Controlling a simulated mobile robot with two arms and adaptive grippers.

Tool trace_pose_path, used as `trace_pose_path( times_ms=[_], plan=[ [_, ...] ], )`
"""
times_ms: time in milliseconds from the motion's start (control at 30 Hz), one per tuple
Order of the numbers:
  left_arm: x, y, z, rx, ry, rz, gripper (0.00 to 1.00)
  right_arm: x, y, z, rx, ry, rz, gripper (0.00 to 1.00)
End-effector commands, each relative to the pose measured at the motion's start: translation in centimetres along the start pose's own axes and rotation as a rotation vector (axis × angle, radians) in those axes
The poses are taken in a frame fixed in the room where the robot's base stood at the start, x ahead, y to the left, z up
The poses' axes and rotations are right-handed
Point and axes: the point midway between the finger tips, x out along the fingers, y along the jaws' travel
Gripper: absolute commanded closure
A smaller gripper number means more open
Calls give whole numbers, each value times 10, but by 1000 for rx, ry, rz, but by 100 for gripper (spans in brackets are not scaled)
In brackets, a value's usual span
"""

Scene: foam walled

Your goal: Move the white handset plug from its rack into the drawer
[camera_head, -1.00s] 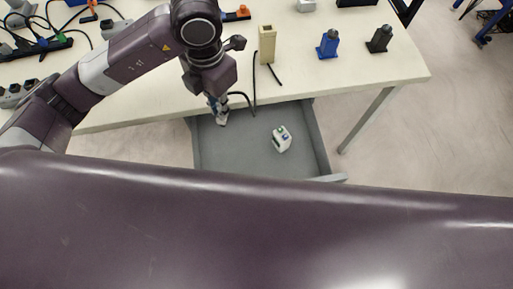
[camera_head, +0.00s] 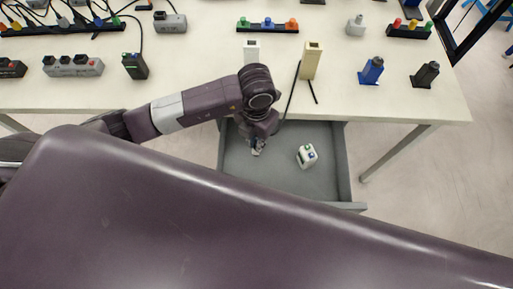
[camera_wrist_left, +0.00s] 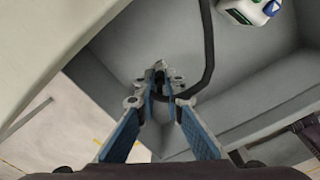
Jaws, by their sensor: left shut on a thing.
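My left gripper (camera_head: 257,148) is over the left part of the open grey drawer (camera_head: 345,165). In the left wrist view my left gripper (camera_wrist_left: 160,85) is shut on a small dark plug end (camera_wrist_left: 159,78), partly hidden between the blue-padded fingers. A black cable (camera_wrist_left: 209,45) bends away from it and leaves through the top. A white handset (camera_head: 307,156) with green and blue buttons lies on the drawer floor, right of the gripper; its edge shows in the left wrist view (camera_wrist_left: 250,10). A cream upright holder (camera_head: 311,62) stands on the table behind the drawer. My right gripper is not in view.
Blue (camera_head: 371,71) and black (camera_head: 425,75) holders stand right on the table. A white block (camera_head: 252,50) stands behind my left wrist. Power strips and plugs lie at the back and left. A large part of my body hides the foreground.

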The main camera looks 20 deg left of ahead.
Motion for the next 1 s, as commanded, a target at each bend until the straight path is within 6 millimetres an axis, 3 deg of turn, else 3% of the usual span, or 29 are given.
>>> trace_pose_path(
  times_ms=[400, 800, 833, 1000],
  plan=[
    [48, -1, 0, 0, 1, -1, 100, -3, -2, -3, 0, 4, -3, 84],
    [55, -1, 0, 2, 0, -1, 100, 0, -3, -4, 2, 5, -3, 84],
    [55, -1, 0, 1, 0, -1, 90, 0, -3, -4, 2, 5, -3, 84],
    [54, -1, 0, 1, 0, -1, 73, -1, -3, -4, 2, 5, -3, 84]
  ],
)
